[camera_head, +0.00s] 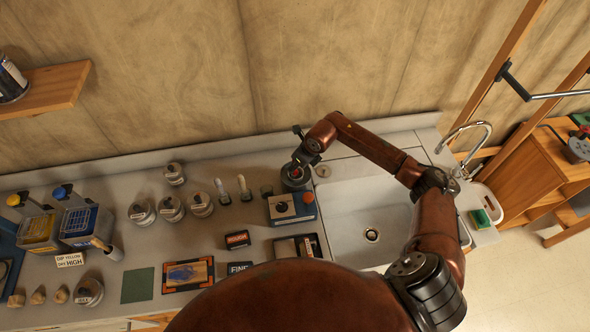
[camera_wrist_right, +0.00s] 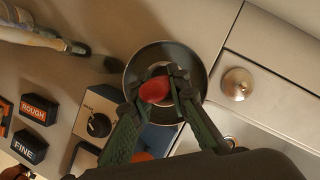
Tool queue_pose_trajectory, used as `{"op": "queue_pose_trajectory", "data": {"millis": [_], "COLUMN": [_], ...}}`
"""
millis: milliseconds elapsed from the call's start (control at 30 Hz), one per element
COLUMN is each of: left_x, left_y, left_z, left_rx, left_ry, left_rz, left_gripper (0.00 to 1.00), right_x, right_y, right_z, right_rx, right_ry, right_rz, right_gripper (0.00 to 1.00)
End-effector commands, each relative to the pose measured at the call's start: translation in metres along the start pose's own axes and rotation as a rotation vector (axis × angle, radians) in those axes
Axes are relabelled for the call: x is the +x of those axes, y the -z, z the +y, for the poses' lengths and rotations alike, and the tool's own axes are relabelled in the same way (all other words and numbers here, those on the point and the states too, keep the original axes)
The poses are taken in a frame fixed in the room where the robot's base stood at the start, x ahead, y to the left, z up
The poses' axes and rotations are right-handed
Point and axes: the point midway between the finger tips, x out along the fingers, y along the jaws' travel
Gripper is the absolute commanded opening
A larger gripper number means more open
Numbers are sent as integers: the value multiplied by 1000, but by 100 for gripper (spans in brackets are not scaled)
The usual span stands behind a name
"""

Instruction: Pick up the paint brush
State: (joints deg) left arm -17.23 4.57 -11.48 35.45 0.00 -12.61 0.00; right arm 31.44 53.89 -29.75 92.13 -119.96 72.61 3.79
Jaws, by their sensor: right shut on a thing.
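My right gripper (camera_wrist_right: 163,85) is shut on a red rounded thing (camera_wrist_right: 154,90), directly over a dark round pot (camera_wrist_right: 143,57). In the head view the gripper (camera_head: 303,158) is above the same pot (camera_head: 296,182), behind the blue device. Whether the red thing is the end of the paint brush, I cannot tell; anything below it is hidden. My left gripper is not in view.
A blue box with a pale top and dial (camera_head: 305,198) stands just in front of the pot. Labelled blocks ROUGH (camera_wrist_right: 35,109) and FINE (camera_wrist_right: 29,146) lie left of it. The sink (camera_head: 350,222) is at the right. Several jars stand at the left.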

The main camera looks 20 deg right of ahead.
Motion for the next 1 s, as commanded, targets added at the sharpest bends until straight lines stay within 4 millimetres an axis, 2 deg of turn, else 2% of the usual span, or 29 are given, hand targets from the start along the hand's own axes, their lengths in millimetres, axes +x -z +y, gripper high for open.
{"op": "queue_pose_trajectory", "data": {"millis": [467, 567, 800, 1000], "left_x": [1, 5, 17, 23], "left_y": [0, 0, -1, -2], "left_z": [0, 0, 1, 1], "left_rx": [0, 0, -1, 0], "left_ry": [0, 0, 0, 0], "left_rz": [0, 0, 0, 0], "left_gripper": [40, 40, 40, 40], "right_x": [-3, -13, -56, -84], "right_y": [-2, -7, -25, -36], "right_z": [0, -1, -1, 0], "right_rx": [-1, -3, -3, -1], "right_ry": [1, 2, 4, 2], "right_rz": [-2, -6, -5, -3], "right_gripper": [0, 0, 0, 0]}}
